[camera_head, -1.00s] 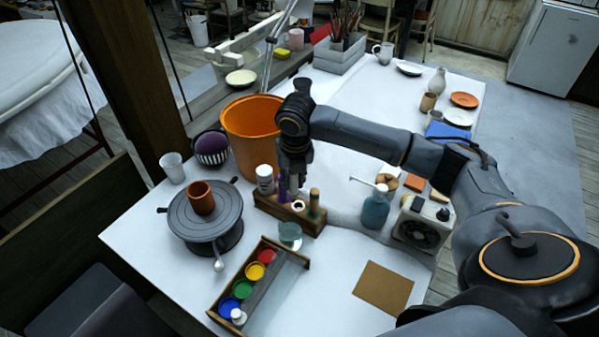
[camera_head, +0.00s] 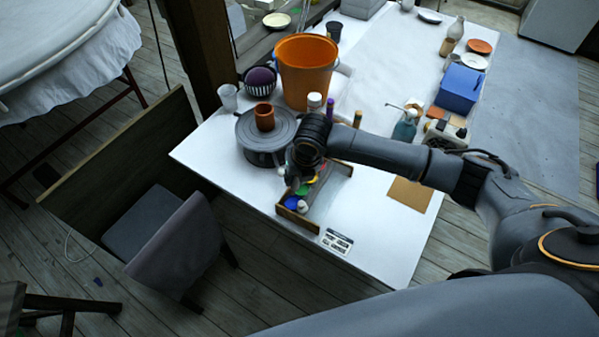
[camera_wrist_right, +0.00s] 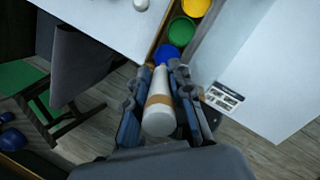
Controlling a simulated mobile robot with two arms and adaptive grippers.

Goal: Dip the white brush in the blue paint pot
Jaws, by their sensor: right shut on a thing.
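My right gripper (camera_head: 297,182) is over the near end of the paint tray in the head view. In the right wrist view, the gripper (camera_wrist_right: 158,86) is shut on the white brush (camera_wrist_right: 159,112), which has a tan band. The brush's far end points toward the blue paint pot (camera_wrist_right: 167,54). I cannot tell whether it touches the paint. The blue pot (camera_head: 292,203) also shows just below the gripper in the head view. The brush is not clearly visible there. My left gripper is not in view.
The paint tray (camera_head: 343,171) also holds a green pot (camera_wrist_right: 182,31) and a yellow pot (camera_wrist_right: 196,6). A small white object (camera_head: 302,207) shows at its near end. A turntable (camera_head: 263,142) with a terracotta cup (camera_head: 265,117) stands left. A chair (camera_head: 180,240) is near the table edge.

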